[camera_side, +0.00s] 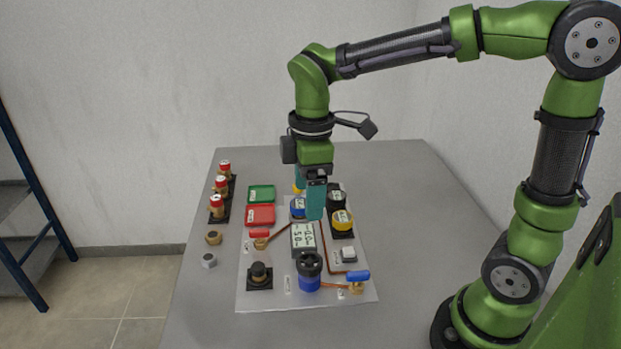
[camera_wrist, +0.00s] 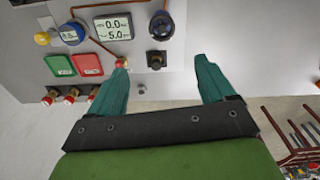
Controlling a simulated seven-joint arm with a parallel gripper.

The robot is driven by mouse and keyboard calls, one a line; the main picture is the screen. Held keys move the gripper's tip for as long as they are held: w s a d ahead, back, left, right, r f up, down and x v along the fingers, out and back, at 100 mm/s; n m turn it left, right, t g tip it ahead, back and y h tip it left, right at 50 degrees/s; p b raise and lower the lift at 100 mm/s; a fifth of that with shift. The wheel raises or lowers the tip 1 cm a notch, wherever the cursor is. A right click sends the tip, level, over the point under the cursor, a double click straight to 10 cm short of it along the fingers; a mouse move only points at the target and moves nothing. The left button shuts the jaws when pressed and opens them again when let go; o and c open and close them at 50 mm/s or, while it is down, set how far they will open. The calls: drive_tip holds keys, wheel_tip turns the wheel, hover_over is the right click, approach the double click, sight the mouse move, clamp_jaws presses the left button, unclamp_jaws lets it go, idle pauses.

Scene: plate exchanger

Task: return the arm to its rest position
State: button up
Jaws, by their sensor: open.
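My gripper (camera_side: 308,203) points down over the far half of the light panel (camera_side: 262,299) in the side view, its teal fingers in front of a blue round gauge (camera_side: 298,207). In the wrist view my gripper (camera_wrist: 160,66) has its two fingers spread wide with nothing held between them. The side view does not show clearly how high the fingertips are above the panel parts. My arm is bent, reaching left from its base at the right.
The panel bears a digital display (camera_side: 303,239), a blue-and-black knob (camera_side: 309,272), a yellow-ringed part (camera_side: 342,221) and a blue-handled valve (camera_side: 357,277). A green tray (camera_side: 261,194), a red tray (camera_side: 260,215) and several red-capped fittings (camera_side: 217,206) sit left. The table's right side (camera_side: 420,235) is clear.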

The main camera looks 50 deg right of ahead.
drive_tip(key=s+d+r+m+t+y, duration=0.1)
drive_tip(key=s+d+m+t, duration=0.3)
drive_tip(key=s+m, duration=0.5)
drive_tip(key=r+m+t, duration=0.1)
drive_tip(key=m+t, duration=0.1)
drive_tip(key=m, duration=0.3)
drive_tip(key=shift+s+d+r+t+y, duration=0.25)
drive_tip(key=shift+d+r+t+y, duration=0.1)
drive_tip(key=shift+d+t+y, duration=0.05)
drive_tip(key=shift+c, duration=0.4)
